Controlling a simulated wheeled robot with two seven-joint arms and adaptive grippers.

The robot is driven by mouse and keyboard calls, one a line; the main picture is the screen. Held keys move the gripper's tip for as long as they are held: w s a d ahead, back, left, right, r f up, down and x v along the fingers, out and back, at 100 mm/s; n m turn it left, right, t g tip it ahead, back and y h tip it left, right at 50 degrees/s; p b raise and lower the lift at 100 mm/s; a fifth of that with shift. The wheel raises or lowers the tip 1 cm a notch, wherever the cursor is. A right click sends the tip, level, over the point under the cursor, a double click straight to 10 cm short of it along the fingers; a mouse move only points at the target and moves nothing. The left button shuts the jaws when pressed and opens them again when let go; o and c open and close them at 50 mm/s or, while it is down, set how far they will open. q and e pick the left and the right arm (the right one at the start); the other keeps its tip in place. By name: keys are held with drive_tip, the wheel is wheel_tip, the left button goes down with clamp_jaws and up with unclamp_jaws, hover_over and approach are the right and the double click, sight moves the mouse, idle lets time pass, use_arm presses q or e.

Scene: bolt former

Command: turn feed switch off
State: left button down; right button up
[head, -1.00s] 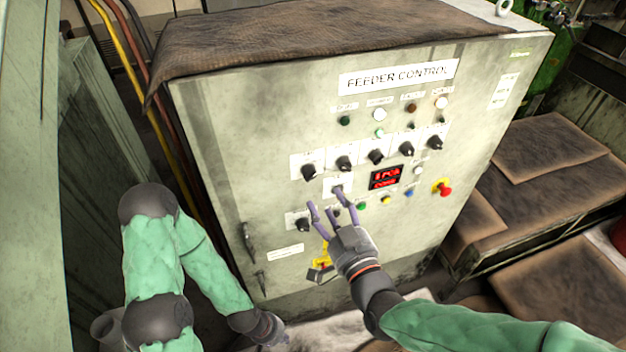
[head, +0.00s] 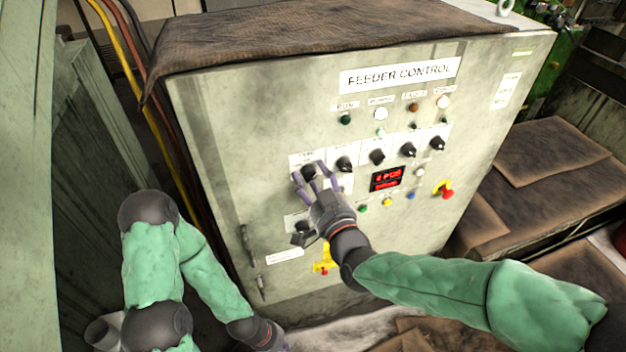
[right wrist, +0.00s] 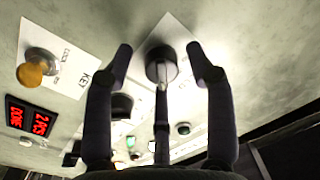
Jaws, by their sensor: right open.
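The grey feeder control cabinet (head: 225,150) fills the middle of the head view. A row of black rotary knobs on white plates crosses its front. My right gripper (head: 308,173) is open at the leftmost knob (head: 309,171) of that row. In the right wrist view this black knob (right wrist: 160,64) sits between the spread fingertips, with a gap visible on both sides. I cannot read its label, so I cannot tell whether it is the feed switch. My left gripper (head: 275,340) is low beside the cabinet's base, and its fingers are mostly cut off by the frame.
A red display (head: 387,179) and a red emergency button (head: 446,191) on yellow are right of my right gripper. Another knob (head: 303,226) is just below it. A door handle (head: 247,243) is at the lower left. Brown-covered benches (head: 545,185) stand at the right.

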clamp_jaws()
drive_tip(key=shift+s+f+n+h+p, duration=0.15)
drive_tip(key=shift+n+p, duration=0.45)
drive_tip(key=shift+n, duration=1.5)
drive_tip(key=shift+w+n+h+p, duration=0.15)
drive_tip(key=shift+n+p, duration=0.4)
drive_tip(key=shift+n, duration=1.55)
drive_tip(key=shift+s, duration=0.1)
